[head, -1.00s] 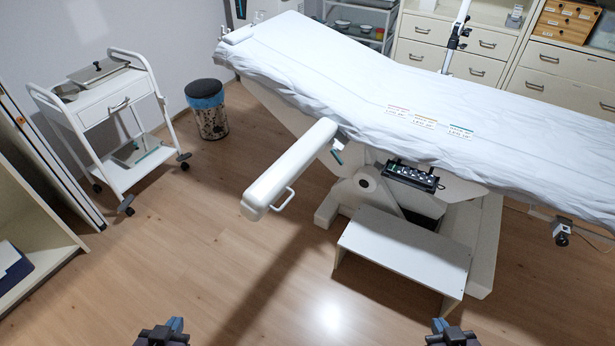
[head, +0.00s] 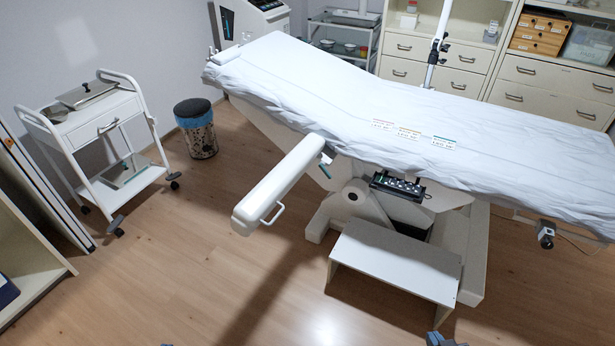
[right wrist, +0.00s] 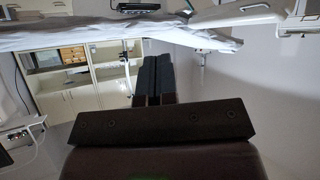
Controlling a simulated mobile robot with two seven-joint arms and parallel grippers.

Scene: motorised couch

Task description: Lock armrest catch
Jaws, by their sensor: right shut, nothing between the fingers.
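The couch's white padded armrest (head: 280,185) sticks out from the near side of the couch (head: 400,115), with a white loop handle (head: 272,214) near its free end. A small teal lever (head: 326,171), likely the catch, sits under the armrest's couch end; its exact position is too small to tell. My right gripper (head: 446,340) is at the bottom edge of the head view, well apart from the armrest. In the right wrist view its dark fingers (right wrist: 152,80) are together and empty. Only a sliver of my left gripper (head: 167,345) shows at the bottom edge.
A white step stool (head: 395,262) stands before the couch base, under a black control panel (head: 398,187). A white trolley (head: 100,130) and a bin (head: 196,130) stand at the left. Cabinets (head: 555,85) line the back. The floor in front of the armrest is clear.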

